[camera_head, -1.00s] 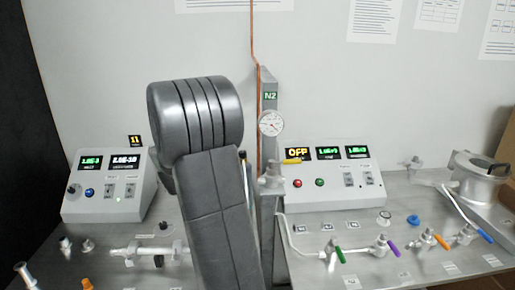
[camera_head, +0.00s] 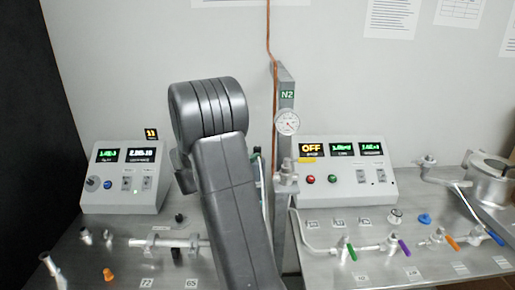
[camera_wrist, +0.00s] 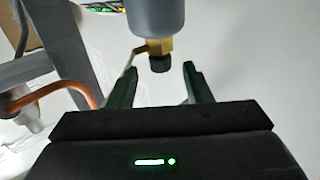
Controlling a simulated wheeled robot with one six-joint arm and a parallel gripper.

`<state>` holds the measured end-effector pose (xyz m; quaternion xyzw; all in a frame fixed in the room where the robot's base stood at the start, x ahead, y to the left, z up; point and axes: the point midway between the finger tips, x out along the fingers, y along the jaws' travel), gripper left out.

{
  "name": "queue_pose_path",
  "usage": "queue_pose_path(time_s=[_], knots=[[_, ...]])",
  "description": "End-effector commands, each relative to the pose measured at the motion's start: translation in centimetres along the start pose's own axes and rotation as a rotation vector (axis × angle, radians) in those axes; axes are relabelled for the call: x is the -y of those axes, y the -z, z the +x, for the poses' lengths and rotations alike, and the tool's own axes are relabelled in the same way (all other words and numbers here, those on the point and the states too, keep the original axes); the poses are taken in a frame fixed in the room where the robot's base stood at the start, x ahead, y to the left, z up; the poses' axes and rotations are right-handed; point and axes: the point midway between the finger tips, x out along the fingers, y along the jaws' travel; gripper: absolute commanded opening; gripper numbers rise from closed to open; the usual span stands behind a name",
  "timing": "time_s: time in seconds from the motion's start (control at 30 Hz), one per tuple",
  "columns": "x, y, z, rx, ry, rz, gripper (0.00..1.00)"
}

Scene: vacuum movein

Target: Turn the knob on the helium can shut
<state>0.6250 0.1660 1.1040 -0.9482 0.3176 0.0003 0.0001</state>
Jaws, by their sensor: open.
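In the wrist view, the grey helium can (camera_wrist: 157,15) hangs in from the top edge, with only its lower part in picture. A brass valve (camera_wrist: 155,46) with a thin side spout sits at its end. The dark knob (camera_wrist: 160,64) is at the valve's tip. My gripper (camera_wrist: 159,70) is open, its two green fingers spread to the left and right of the knob. The knob appears in the gap near the fingertips, with space on both sides; its depth relative to them is hard to tell. In the head view my arm hides the gripper, and I cannot see the can.
A copper pipe (camera_wrist: 62,90) and a grey post (camera_wrist: 88,62) lie left of the fingers in the wrist view. In the head view, the bench holds a left control box (camera_head: 125,180), a right control box (camera_head: 340,172), an N2 post with a gauge (camera_head: 287,122), and several coloured valves.

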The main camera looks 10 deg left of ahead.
Motion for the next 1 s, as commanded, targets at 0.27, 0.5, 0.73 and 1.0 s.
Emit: queue_pose_path(time_s=[0.27,0.5,0.73,1.0], knots=[[0.0,0.1,4.1,-0.001,0.0,0.0,0.45],[0.0,0.0,4.9,-0.001,0.001,0.0,0.45],[0.0,0.0,4.8,-0.001,0.001,0.0,0.33],[0.0,0.0,4.8,-0.001,0.003,0.0,0.02]])
